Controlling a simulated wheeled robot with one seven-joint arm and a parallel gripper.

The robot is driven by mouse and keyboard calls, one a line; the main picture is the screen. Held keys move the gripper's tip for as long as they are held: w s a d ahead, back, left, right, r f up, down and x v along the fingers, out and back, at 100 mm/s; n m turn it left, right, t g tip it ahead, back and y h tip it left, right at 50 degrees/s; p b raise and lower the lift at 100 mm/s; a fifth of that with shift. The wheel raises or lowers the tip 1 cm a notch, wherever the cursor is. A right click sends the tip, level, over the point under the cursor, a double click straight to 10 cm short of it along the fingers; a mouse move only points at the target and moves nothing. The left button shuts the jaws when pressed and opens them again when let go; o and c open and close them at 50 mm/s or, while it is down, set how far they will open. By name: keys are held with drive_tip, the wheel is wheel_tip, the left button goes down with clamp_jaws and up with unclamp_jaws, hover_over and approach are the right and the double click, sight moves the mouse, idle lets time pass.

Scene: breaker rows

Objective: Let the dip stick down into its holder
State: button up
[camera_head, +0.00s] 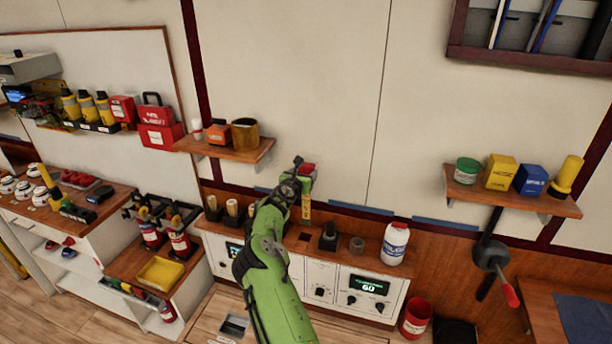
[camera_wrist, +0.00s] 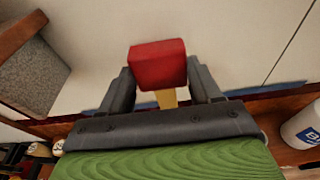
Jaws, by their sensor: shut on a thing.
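The dip stick has a red block head (camera_head: 308,170) and a yellow shaft (camera_head: 306,207). In the head view it hangs roughly upright above the wooden counter, in front of the wall. My gripper (camera_head: 299,181) is shut on it near the head. In the wrist view the red head (camera_wrist: 158,64) sits between the two dark fingers, with a little of the yellow shaft below it. The shaft's lower end is above the counter; its exact height is hard to tell. Below it are a small dark square opening (camera_head: 305,237) and a black socket block (camera_head: 328,240); I cannot tell which is the holder.
A white bottle (camera_head: 395,243) and small grey cup (camera_head: 357,244) stand right on the counter. Several light-topped items in dark holders (camera_head: 232,209) stand left. A wall shelf (camera_head: 228,150) with an orange box and brown cup is close at upper left.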

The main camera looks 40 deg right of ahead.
drive_tip(key=shift+s+a+r, duration=0.25)
drive_tip(key=shift+a+r, duration=0.35)
drive_tip(key=shift+a, duration=0.1)
drive_tip(key=b, duration=0.4)
hover_over(303, 242)
wheel_tip(303, 242, down, 6)
drive_tip(key=shift+f+b, duration=9.35)
drive_tip(key=shift+f, duration=2.1)
drive_tip(key=o, duration=1.6)
drive_tip(key=shift+c, duration=0.2)
